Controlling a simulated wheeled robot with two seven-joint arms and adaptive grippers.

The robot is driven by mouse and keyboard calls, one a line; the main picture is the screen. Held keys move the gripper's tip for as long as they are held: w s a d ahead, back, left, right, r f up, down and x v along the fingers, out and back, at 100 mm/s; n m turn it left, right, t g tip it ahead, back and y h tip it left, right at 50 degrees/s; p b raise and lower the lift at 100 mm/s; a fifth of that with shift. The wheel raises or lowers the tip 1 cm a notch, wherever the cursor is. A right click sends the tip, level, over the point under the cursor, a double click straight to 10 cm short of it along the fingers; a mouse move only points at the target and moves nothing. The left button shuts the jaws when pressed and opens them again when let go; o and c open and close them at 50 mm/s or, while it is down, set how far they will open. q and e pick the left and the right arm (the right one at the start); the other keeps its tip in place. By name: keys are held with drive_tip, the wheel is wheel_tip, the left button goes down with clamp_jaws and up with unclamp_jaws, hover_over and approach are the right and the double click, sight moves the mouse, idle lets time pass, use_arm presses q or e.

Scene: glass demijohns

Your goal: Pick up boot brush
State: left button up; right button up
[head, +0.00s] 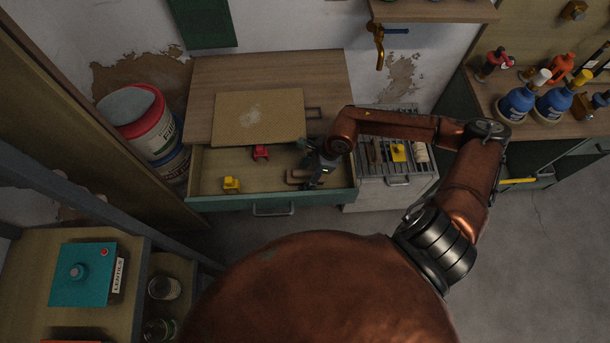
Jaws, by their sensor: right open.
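A small brown wooden object (294,179), which looks like the boot brush, lies at the right end of the open drawer (272,201). My right gripper (306,172) reaches in from the right and is down over this object, with its jaws open. The gripper hides part of the object, and I cannot tell whether the fingers touch it. The bristles cannot be made out. My left gripper is not in view.
The drawer also holds a red item (260,152) and a yellow item (231,185), with bare floor between them. A board (258,118) lies on the worktop behind. Buckets (150,130) stand left.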

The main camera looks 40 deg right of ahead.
sight(306, 172)
drive_tip(key=shift+c, duration=0.7)
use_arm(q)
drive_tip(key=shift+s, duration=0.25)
use_arm(e)
drive_tip(key=c, duration=1.2)
drive_tip(key=shift+r, duration=0.1)
drive_tip(key=shift+r, duration=0.6)
drive_tip(key=v, duration=0.1)
drive_tip(key=p+v, duration=0.1)
drive_tip(key=shift+a+r, duration=0.1)
drive_tip(key=shift+r, duration=0.25)
use_arm(q)
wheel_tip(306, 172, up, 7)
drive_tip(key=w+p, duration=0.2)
drive_tip(key=p, duration=0.4)
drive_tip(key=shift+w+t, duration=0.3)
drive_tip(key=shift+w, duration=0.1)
use_arm(e)
drive_tip(key=s+d+r, duration=0.7)
drive_tip(key=s+r, duration=0.2)
drive_tip(key=s, duration=0.2)
drive_tip(key=shift+d, duration=0.15)
